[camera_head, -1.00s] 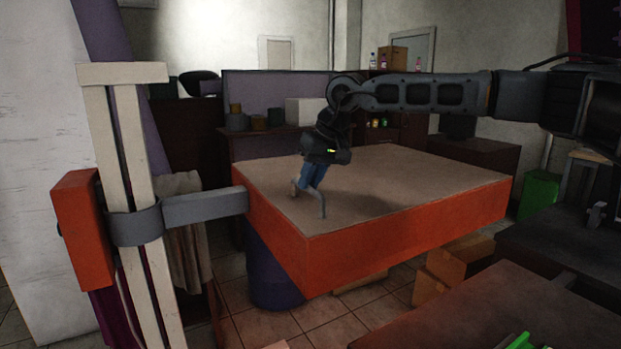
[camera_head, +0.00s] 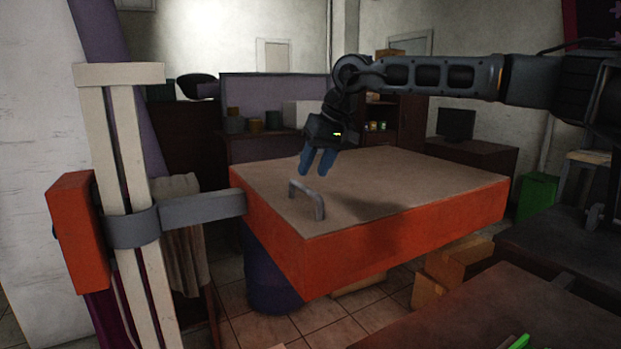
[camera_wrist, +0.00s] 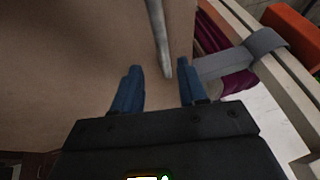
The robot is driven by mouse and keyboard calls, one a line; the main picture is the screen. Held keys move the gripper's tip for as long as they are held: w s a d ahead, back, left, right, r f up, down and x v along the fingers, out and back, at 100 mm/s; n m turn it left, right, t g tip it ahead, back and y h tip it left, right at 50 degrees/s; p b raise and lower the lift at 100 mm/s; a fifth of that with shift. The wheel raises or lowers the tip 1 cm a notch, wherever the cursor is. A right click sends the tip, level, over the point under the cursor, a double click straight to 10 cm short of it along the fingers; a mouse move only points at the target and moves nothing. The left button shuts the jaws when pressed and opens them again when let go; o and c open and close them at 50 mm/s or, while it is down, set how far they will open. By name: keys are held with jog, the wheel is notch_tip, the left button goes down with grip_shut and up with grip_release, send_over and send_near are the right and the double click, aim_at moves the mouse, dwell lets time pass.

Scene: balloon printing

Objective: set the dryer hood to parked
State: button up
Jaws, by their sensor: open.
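The dryer hood (camera_head: 400,215) is a big orange slab with a tan top, held by a grey arm (camera_head: 203,206) on a pale upright post. A small grey handle (camera_head: 307,198) stands on its top near the front left corner. My gripper (camera_head: 317,172) is above the top, just behind and above the handle, open and apart from it. In the wrist view my gripper (camera_wrist: 158,88) shows two blue fingers spread, with the handle (camera_wrist: 160,40) beyond the fingertips and nothing between them. The tan top (camera_wrist: 70,60) fills the left of that view.
The post (camera_head: 130,170) with an orange block (camera_head: 78,235) stands at the left. A dark table (camera_head: 480,310) is at the front right. Shelves and a purple partition are behind.

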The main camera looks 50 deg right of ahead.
jog(key=shift+v, duration=1.95)
